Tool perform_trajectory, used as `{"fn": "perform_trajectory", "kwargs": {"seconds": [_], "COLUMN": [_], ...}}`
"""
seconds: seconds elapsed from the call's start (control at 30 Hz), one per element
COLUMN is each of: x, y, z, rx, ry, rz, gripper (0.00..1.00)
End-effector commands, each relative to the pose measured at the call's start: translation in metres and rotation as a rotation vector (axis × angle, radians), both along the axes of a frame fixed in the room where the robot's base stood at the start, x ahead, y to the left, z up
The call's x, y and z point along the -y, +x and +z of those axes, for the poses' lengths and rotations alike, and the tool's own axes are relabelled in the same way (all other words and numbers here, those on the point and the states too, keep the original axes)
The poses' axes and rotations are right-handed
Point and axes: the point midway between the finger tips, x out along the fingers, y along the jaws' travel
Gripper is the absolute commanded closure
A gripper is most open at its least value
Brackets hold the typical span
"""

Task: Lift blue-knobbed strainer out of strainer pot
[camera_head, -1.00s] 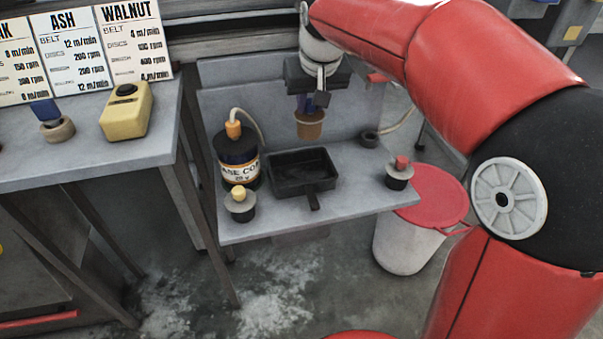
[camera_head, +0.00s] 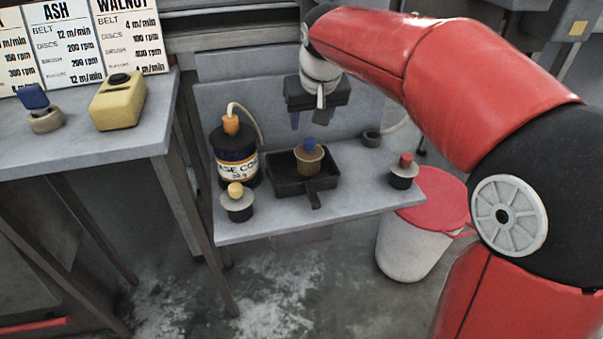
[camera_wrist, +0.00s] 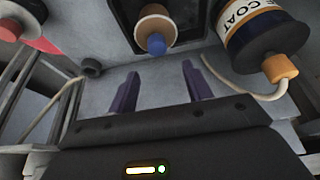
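The blue-knobbed strainer (camera_head: 309,161) is a brown cup with a pale rim and a blue knob. It stands upright in a black rectangular tray (camera_head: 319,185) with a short handle on the shelf. The strainer also shows at the top of the wrist view (camera_wrist: 154,22), with its blue knob towards my gripper. My gripper (camera_head: 312,120) is open and empty just above and behind the strainer, apart from it. In the wrist view its two purple fingers (camera_wrist: 161,87) are spread with nothing between them. No vessel is plainly identifiable as the strainer pot.
A labelled dark jar (camera_head: 233,155) with an orange cap and hose stands left of the tray. A yellow-knobbed cup (camera_head: 238,207) is at front left and a red-knobbed cup (camera_head: 403,176) at right. A dark ring (camera_head: 371,138) lies behind. A red-lidded bin (camera_head: 425,205) stands beside the shelf.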

Motion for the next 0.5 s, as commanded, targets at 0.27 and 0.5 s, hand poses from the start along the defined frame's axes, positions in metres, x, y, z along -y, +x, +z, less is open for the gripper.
{"fn": "perform_trajectory", "kwargs": {"seconds": [0.27,0.5], "x": [0.000,0.003], "y": [-0.001,-0.013], "z": [0.002,0.035], "rx": [0.000,0.004], "ry": [0.000,0.001], "rz": [0.000,-0.001], "gripper": [0.51,0.51]}}
